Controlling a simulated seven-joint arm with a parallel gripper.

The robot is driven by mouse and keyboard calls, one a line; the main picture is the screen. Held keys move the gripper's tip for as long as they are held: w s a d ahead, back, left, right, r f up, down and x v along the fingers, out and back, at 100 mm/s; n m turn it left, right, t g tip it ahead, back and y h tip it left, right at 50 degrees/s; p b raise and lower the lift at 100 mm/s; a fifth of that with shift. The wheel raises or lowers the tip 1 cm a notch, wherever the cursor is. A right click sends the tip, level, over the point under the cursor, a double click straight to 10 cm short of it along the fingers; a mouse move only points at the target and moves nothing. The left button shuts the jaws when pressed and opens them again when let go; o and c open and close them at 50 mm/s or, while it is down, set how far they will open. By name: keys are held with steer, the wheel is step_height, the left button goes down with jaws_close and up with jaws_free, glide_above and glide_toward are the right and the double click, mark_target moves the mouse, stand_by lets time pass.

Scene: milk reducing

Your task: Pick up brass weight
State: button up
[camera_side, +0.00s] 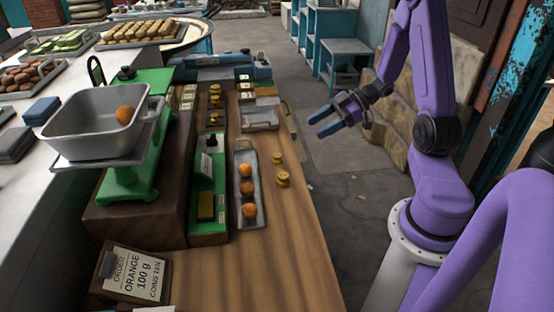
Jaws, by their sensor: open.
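Several small brass pieces (215,101) stand in a row on a dark strip behind the scale; they look like the brass weights, but are small in the picture. Gold-coloured round pieces (283,179) also lie on the wooden counter right of the orange tray; I cannot tell if they are coins or weights. My gripper (321,125) is open and empty, with its blue fingers pointing left. It hangs beyond the counter's right edge, apart from all the brass pieces.
A green scale (136,190) carries a grey pan (85,130) holding one orange (125,115). A narrow tray (240,152) holds oranges. An order card (134,275) reads orange, 100 g. A grey tray (260,119) lies near the counter's right edge. The near wooden counter (270,265) is clear.

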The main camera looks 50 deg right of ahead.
steer(key=s+y, duration=0.1)
steer(key=s, duration=0.1)
glide_toward(278, 155)
steer(key=x, duration=0.5)
steer(key=shift+w+d, duration=0.2)
steer(key=shift+w, duration=0.15)
steer(key=shift+s+x, duration=0.15)
steer(key=shift+x, duration=1.2)
steer(key=shift+s+x, duration=0.15)
steer(key=shift+x, duration=1.15)
steer(key=shift+a, duration=0.2)
jaws_close()
steer(key=shift+r, duration=5)
